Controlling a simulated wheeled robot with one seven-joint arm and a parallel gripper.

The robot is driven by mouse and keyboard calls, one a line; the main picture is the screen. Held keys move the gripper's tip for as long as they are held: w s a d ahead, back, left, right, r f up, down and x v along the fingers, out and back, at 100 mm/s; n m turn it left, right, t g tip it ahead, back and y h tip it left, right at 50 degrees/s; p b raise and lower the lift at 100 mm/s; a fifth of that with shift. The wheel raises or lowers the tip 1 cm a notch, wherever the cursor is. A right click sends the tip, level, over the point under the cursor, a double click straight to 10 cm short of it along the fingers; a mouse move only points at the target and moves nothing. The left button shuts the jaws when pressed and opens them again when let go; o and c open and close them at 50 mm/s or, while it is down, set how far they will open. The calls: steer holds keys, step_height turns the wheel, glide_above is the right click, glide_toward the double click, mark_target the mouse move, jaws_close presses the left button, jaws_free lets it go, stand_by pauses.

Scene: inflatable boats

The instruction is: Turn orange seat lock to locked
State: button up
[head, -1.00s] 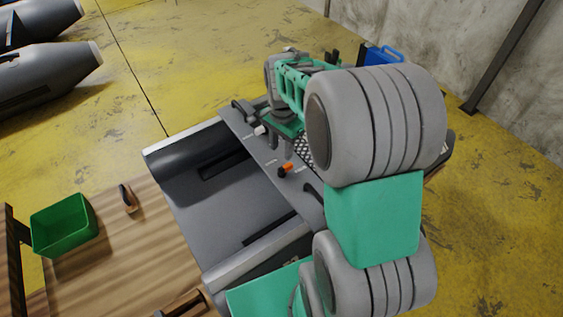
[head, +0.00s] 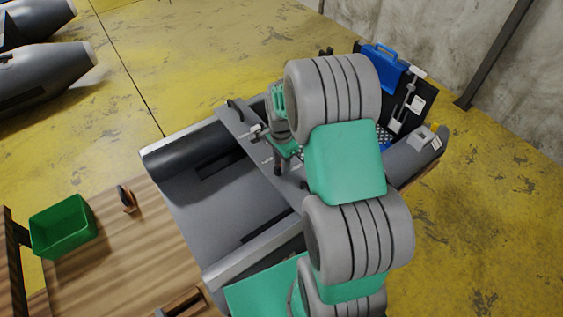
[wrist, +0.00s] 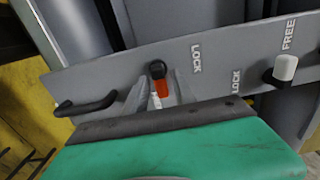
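The orange seat lock (wrist: 161,84) is a short lever with a black pivot end and an orange end, on the grey seat board (wrist: 110,70). In the wrist view its orange end points down toward my gripper, toward a partly hidden white label; a LOCK label (wrist: 196,58) is to its right. My gripper (wrist: 160,88) is open, with one grey finger on each side of the lever; contact cannot be told.
A white-tipped lock (wrist: 285,67) is to the right, by a FREE label. A black handle (wrist: 86,104) is at the board's left. A blue case (head: 385,60) stands behind my arm. A green bin (head: 62,226) is on the wooden table (head: 130,265).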

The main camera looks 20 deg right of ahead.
jaws_close()
steer(key=shift+n, duration=0.3)
stand_by(0.3)
steer(key=n, duration=0.1)
steer(key=n+b, duration=0.1)
steer(key=n, duration=0.1)
steer(key=shift+w, duration=0.25)
steer(key=n, duration=0.2)
steer(key=n+b, duration=0.1)
steer(key=n, duration=0.1)
steer(key=shift+w+a+b, duration=0.15)
steer(key=shift+a+b, duration=0.05)
steer(key=shift+b, duration=0.1)
steer(key=n, duration=0.3)
steer(key=n+b, duration=0.1)
steer(key=n, duration=0.1)
steer(key=shift+w+a, duration=0.1)
steer(key=shift+a, duration=0.15)
steer(key=n, duration=0.3)
steer(key=n+b, duration=0.1)
steer(key=n, duration=0.1)
steer(key=shift+a, duration=0.25)
steer(key=shift+n, duration=0.3)
